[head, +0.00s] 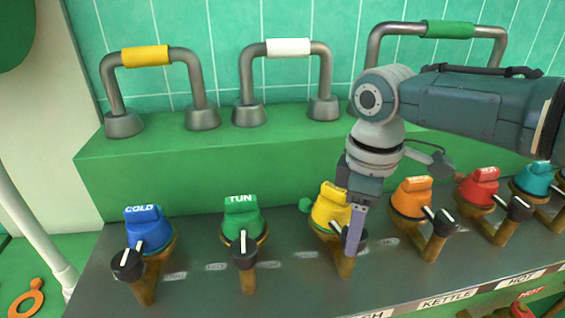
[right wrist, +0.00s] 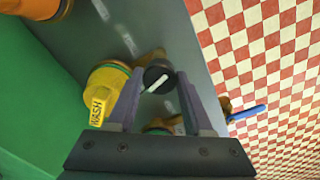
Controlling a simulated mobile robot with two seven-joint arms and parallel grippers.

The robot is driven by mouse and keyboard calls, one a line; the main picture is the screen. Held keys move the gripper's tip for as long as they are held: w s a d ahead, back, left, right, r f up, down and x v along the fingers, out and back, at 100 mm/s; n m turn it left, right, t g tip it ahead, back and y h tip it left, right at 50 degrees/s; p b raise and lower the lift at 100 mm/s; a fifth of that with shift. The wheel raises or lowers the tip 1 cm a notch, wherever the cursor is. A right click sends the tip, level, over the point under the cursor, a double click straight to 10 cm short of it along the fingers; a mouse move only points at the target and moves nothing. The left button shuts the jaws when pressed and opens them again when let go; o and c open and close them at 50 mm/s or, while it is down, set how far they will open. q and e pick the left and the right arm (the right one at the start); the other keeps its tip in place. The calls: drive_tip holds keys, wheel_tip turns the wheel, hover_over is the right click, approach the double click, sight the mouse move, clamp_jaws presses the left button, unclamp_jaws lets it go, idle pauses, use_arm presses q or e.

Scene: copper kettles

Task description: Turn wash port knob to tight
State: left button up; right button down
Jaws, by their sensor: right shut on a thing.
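The yellow wash port (head: 329,208) stands on the grey counter between the green TUN port and an orange one. Its WASH label shows in the right wrist view (right wrist: 98,106). My right gripper (head: 354,238) points down at its front and is shut on the black wash port knob (right wrist: 158,74). In the right wrist view the fingers stand on either side of the knob, and its white line lies diagonal. In the head view the fingers hide most of the knob. Tight markings are too small to read. My left gripper is not in view.
The blue COLD port (head: 148,228) and green TUN port (head: 242,218) stand left; orange (head: 411,198), red (head: 478,187) and teal (head: 532,180) ports stand right, close together. Behind is a green ledge (head: 225,160) with metal pipe handles. A checkered floor (right wrist: 275,65) lies beyond the counter edge.

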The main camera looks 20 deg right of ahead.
drive_tip(key=shift+a+r+m+p, duration=0.1)
drive_tip(key=shift+m+p, duration=0.6)
drive_tip(key=shift+m, duration=1)
drive_tip(key=shift+c, duration=1.5)
unclamp_jaws()
wheel_tip(320, 180, up, 9)
drive_tip(key=p, duration=0.3)
drive_tip(key=shift+r, duration=0.4)
